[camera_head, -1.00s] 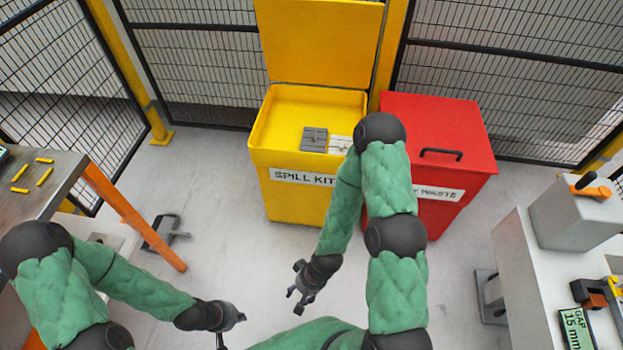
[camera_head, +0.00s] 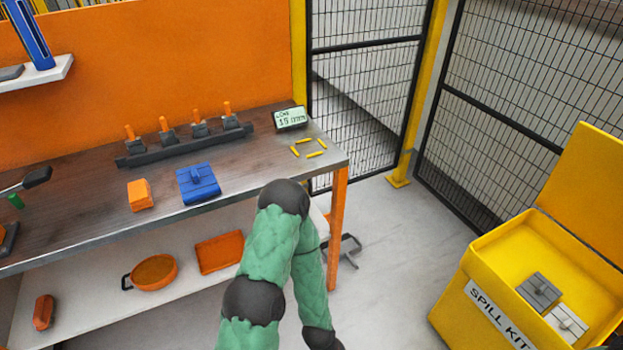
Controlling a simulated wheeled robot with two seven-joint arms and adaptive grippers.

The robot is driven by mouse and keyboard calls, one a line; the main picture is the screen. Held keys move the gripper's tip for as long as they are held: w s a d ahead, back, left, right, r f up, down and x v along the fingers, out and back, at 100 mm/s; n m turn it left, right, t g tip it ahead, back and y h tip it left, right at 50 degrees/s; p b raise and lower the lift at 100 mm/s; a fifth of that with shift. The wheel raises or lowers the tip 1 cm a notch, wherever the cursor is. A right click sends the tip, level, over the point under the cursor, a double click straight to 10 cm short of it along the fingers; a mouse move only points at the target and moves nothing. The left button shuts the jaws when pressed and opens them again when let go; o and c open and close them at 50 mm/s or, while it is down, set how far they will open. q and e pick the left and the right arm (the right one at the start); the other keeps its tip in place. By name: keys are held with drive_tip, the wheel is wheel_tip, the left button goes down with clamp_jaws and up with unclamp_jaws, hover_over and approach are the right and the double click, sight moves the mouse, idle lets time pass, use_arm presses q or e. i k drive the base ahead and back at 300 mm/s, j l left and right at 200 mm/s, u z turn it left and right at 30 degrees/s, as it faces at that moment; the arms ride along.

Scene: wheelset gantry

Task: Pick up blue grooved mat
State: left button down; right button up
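A blue square block-like piece with a raised ridge on top (camera_head: 198,183) lies flat on the workbench (camera_head: 100,219), near its front edge in the head view. It is the only thing there that fits the blue grooved mat; I cannot make out its grooves clearly. One of my green-sleeved arms rises from the bottom middle, in front of the bench and to the right of the blue piece, and bends down again. Its gripper is below the picture edge. My other gripper is also out of view. Nothing touches the blue piece.
An orange block (camera_head: 140,195) sits left of the blue piece. Behind is a dark rack (camera_head: 184,147) with orange-handled pieces. A small display (camera_head: 291,118) and yellow sticks (camera_head: 315,154) lie at right. A lower shelf holds an orange pan (camera_head: 155,271). The yellow spill kit bin (camera_head: 452,304) stands right.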

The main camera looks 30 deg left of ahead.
sight(196, 183)
drive_tip(key=u, duration=1.95)
drive_tip(key=i+l+u, duration=0.15)
drive_tip(key=u, duration=0.2)
drive_tip(key=i+l+u, duration=0.2)
drive_tip(key=u, duration=0.15)
drive_tip(key=i+l+u, duration=0.35)
drive_tip(key=k+j, duration=0.1)
